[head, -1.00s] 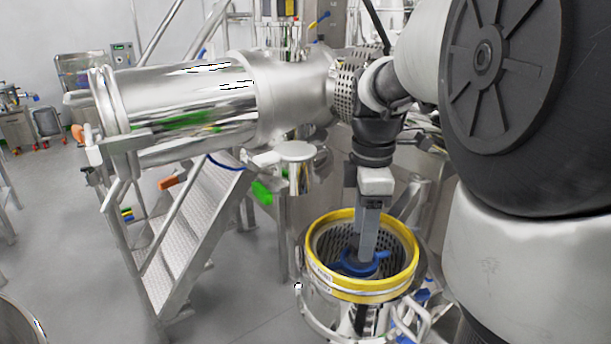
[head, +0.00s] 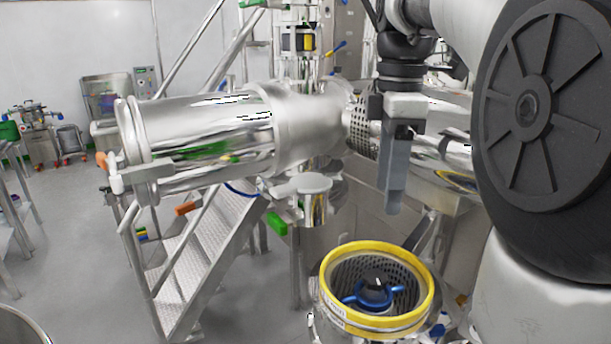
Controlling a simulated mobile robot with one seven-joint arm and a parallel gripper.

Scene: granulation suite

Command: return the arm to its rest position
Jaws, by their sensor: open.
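My gripper (head: 393,208) hangs pointing down from my arm, at the right of centre in the head view. Its grey fingers show nearly edge-on and nothing is held between them. It is clear above and apart from a round vessel with a yellow rim (head: 333,318). Inside that vessel is a perforated metal wall and a blue fitting with arms and a dark centre (head: 378,292). The arm's upper links fill the right side of the view.
A large shiny horizontal metal cylinder (head: 200,135) lies left of my gripper. Metal steps (head: 205,270) with rails stand below it. A round-topped metal post (head: 303,184) is near the gripper's left. Grey floor (head: 75,270) is open at the left.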

